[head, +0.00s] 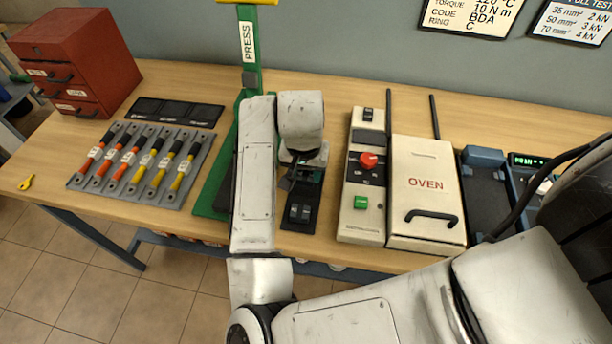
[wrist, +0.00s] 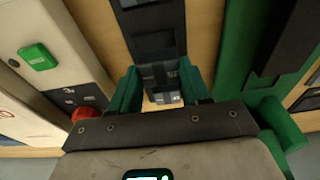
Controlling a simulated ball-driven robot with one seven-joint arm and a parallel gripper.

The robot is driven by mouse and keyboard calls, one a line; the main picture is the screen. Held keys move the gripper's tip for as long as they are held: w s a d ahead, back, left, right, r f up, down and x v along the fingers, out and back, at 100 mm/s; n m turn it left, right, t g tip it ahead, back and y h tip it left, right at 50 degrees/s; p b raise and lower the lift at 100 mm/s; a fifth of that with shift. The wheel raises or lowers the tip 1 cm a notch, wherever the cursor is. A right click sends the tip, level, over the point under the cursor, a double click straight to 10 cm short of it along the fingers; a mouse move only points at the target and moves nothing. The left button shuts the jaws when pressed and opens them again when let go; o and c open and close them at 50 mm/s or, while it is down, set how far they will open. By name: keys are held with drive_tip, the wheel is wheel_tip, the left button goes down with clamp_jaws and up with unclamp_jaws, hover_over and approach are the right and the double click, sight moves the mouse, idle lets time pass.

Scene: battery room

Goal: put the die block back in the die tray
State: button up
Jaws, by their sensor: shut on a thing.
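The die tray is a narrow black tray (head: 313,190) on the bench between the green press and the oven's control box. It also shows in the wrist view (wrist: 150,20), running between my fingers. My gripper (head: 304,172) is over the back part of the tray, partly hidden by my own wrist. In the wrist view its green fingers (wrist: 160,84) are shut on a small dark grey die block (wrist: 158,72). The block appears over or in the tray's line; I cannot tell whether it touches the tray. Another dark block (head: 300,212) sits at the tray's front end.
The green press (head: 248,50) stands close on the left, partly behind my arm. The control box with a red knob (head: 368,160) and the oven (head: 425,183) are close on the right. A grey rack of cables (head: 140,165) lies farther left. Bare bench shows behind the tray.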

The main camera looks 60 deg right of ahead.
drive_tip(key=shift+s+f, duration=0.1)
drive_tip(key=shift+f, duration=1.2)
drive_tip(key=shift+f, duration=0.15)
drive_tip(key=o, duration=1.3)
drive_tip(key=r, duration=0.4)
drive_tip(key=a+r, duration=0.1)
drive_tip(key=r, duration=0.7)
drive_tip(key=shift+s+a+r+b, duration=0.15)
drive_tip(key=shift+s+a+b, duration=0.15)
drive_tip(key=shift+a, duration=0.05)
